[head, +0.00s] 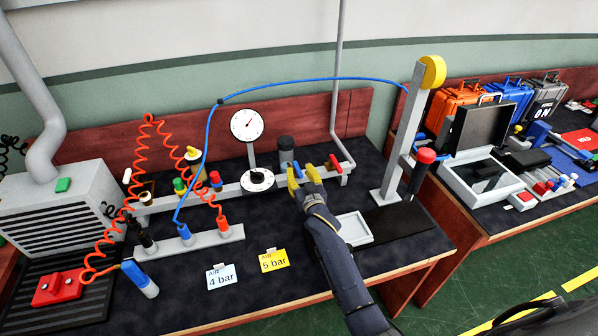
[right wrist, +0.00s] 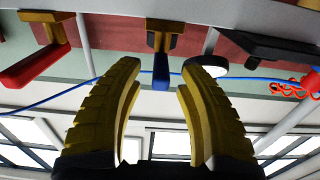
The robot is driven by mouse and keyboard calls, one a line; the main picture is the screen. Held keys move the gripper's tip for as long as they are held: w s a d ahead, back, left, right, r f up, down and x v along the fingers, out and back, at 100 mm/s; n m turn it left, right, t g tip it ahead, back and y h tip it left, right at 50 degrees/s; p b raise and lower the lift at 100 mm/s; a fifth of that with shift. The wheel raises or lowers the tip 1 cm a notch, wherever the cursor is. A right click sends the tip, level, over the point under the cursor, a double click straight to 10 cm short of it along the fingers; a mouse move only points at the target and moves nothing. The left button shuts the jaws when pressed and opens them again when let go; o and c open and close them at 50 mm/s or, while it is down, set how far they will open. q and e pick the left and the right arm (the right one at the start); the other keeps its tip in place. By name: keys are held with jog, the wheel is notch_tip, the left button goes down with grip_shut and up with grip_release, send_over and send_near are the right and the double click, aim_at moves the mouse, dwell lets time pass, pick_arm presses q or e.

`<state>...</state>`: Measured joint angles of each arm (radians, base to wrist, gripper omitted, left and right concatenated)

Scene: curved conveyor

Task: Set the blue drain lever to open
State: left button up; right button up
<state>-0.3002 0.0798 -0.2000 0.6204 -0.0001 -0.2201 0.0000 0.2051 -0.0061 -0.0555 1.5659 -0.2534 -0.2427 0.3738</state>
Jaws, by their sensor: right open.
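The blue drain lever (head: 296,168) is on the grey pipe rail, just behind my right gripper's fingers in the head view. In the right wrist view, which is upside down, the blue lever (right wrist: 161,73) hangs from a brass valve body (right wrist: 165,36) between the yellow fingertips. My right gripper (head: 304,173) is open, with one finger on each side of the lever. The fingers (right wrist: 163,85) show a gap around it, and I see no clear contact. My left gripper is not in view.
A red lever (head: 333,162) is close on the right, also on the rail. A pressure gauge (head: 247,124) stands behind. A white tray (head: 354,228) lies beside my forearm.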

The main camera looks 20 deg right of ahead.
jog(key=shift+w, duration=0.45)
grip_shut()
dwell(0.4)
